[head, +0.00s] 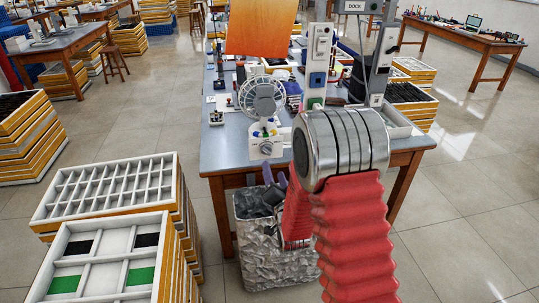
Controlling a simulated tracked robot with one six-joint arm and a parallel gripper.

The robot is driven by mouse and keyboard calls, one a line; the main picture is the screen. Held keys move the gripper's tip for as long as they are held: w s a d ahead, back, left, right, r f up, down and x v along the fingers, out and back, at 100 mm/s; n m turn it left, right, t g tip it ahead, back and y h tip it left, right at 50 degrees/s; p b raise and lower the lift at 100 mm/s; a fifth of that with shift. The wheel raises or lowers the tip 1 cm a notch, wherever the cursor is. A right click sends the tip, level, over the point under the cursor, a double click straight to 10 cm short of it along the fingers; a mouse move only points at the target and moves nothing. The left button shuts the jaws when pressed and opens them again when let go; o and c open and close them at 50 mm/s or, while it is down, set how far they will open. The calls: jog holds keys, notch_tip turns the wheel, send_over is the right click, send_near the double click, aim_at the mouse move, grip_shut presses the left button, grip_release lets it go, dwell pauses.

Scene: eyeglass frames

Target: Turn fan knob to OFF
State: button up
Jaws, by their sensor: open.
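A small white desk fan (262,100) stands near the front edge of the workbench. Its round knob (266,148) is on the front of the white base; the knob's setting is too small to read. My gripper (274,175) is below the fan base, in front of the bench's front edge. Its purple-tipped fingers are apart and point up toward the fan, with nothing seen between them. The gripper is clear of the knob in the picture. My red-sleeved arm with its silver joint hides part of the bench to the right of the fan.
The grey-topped workbench (221,160) carries small tools and upright posts. A grey textured bin (275,268) stands in front of it, beneath my gripper. Stacked trays (108,187) fill the lower left. Tiled floor is open at the right.

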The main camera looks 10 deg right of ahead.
aim_at(267, 152)
jog(key=w, duration=1.1)
jog(key=shift+w, duration=0.15)
jog(key=shift+c, duration=0.4)
jog(key=c, duration=0.9)
jog(key=shift+o, duration=0.2)
jog(key=shift+n, duration=0.3)
jog(key=shift+a+n, duration=0.2)
jog(key=shift+n, duration=1.2)
